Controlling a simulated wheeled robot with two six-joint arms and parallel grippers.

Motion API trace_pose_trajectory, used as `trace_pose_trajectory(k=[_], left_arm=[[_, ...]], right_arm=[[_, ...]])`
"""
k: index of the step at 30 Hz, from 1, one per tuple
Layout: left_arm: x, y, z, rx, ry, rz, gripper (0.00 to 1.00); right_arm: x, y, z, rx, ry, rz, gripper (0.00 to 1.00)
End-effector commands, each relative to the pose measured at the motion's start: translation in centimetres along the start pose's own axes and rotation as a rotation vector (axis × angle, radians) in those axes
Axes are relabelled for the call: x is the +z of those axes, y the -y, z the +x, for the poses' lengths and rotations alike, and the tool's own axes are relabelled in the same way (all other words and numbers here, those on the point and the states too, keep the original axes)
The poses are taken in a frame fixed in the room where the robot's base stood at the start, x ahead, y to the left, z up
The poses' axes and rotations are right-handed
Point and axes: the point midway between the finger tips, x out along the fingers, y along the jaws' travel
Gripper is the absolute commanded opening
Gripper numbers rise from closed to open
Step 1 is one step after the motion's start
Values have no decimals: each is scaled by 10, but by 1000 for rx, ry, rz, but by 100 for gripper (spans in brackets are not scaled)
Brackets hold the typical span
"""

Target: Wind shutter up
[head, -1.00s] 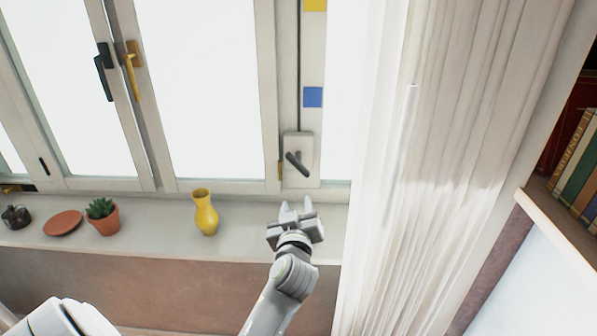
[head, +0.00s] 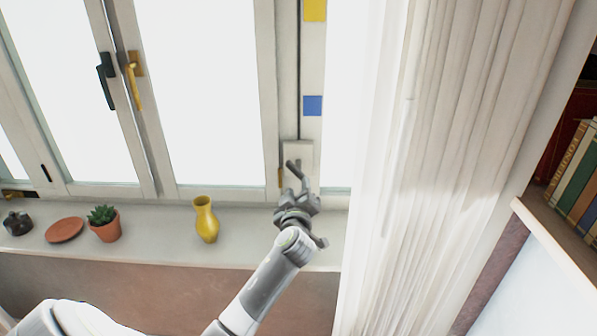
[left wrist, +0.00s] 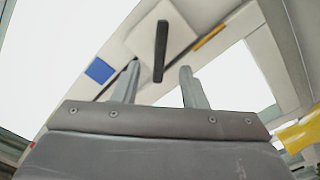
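The shutter winder is a pale box (head: 304,152) on the window post, with a dark crank handle (head: 293,165) on its front and a dark cord (head: 299,80) running up from it. My left gripper (head: 296,190) is just below the crank in the head view and covers the box's lower part. In the left wrist view the fingers (left wrist: 160,75) are open and empty, and the handle (left wrist: 160,52) appears ahead, between the tips. I cannot tell whether they touch it. A blue square (head: 313,105) and a yellow square (head: 315,10) mark the post. My right gripper is out of view.
A yellow vase (head: 206,220), a potted succulent (head: 104,223), a terracotta saucer (head: 65,229) and a dark pot (head: 17,223) stand on the sill, left of my gripper. A white curtain (head: 460,170) hangs close on the right. A bookshelf (head: 560,240) is at far right.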

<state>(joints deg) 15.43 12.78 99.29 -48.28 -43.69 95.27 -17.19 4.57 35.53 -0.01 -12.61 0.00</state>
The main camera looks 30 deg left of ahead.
Motion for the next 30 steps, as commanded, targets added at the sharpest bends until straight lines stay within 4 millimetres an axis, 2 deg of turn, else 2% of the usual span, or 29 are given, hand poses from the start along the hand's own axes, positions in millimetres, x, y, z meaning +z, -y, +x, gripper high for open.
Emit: trace_pose_trajectory(k=[9,15,21,29,30], left_arm=[[-2,-1,49,-1,-1,2,39],[0,0,68,-1,0,0,39],[0,0,77,0,0,0,39],[0,0,77,0,0,0,39],[0,0,77,0,0,0,36]], right_arm=[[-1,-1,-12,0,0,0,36],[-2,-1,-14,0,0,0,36],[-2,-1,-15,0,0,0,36],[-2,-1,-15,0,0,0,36],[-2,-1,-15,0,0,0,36]])
